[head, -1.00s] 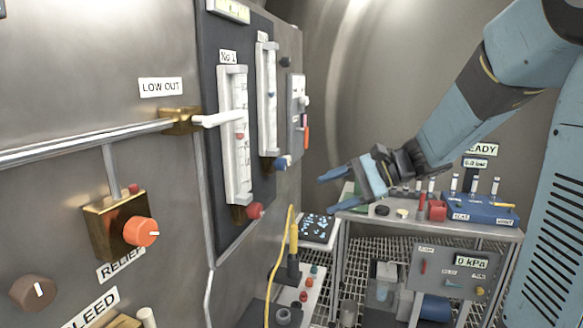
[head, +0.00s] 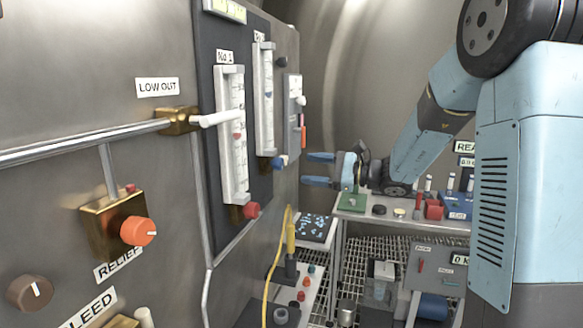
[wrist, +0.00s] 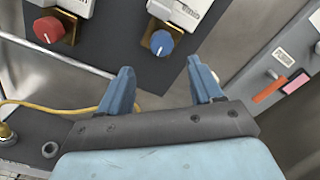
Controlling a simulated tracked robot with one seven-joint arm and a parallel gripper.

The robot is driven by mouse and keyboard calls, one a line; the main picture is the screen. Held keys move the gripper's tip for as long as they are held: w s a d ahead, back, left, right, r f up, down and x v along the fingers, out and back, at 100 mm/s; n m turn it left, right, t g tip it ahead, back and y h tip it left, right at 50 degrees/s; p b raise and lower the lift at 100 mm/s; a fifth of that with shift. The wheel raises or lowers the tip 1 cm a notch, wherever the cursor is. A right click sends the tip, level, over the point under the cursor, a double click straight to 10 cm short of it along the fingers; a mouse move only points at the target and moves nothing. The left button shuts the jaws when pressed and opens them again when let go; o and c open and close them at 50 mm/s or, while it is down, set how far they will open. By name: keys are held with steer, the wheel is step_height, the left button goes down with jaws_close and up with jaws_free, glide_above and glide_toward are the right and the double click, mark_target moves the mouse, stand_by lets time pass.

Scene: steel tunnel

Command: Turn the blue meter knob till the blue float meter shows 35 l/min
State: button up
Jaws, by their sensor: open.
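The blue meter knob (head: 280,162) sits at the foot of the farther float meter (head: 264,100) on the dark wall panel. In the wrist view the blue knob (wrist: 162,43) has a white pointer line and lies ahead of the jaws, between their lines. The blue float shows small and dark in the farther tube; its scale cannot be read. My gripper (head: 318,169) is open and empty, a little right of the knob and apart from it. Its two blue fingers (wrist: 160,88) also show in the wrist view.
The red knob (head: 251,210) of meter No 1 (head: 234,135) sits nearby, left of the blue knob in the wrist view. A small grey panel (head: 294,115) with orange and pink tags is to the right. A yellow cable (head: 275,260) hangs below. A bench (head: 440,222) stands behind.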

mark_target(282, 166)
steer(key=x, duration=0.8)
steer(key=shift+f, duration=0.15)
steer(key=c, duration=1.1)
steer(key=shift+o, duration=0.3)
steer(key=shift+f+m, duration=0.15)
steer(key=shift+m, duration=1.35)
steer(key=shift+s, duration=0.1)
steer(key=o, duration=0.9)
steer(key=shift+o, duration=0.7)
steer(key=shift+r, duration=0.2)
steer(key=shift+d, duration=0.1)
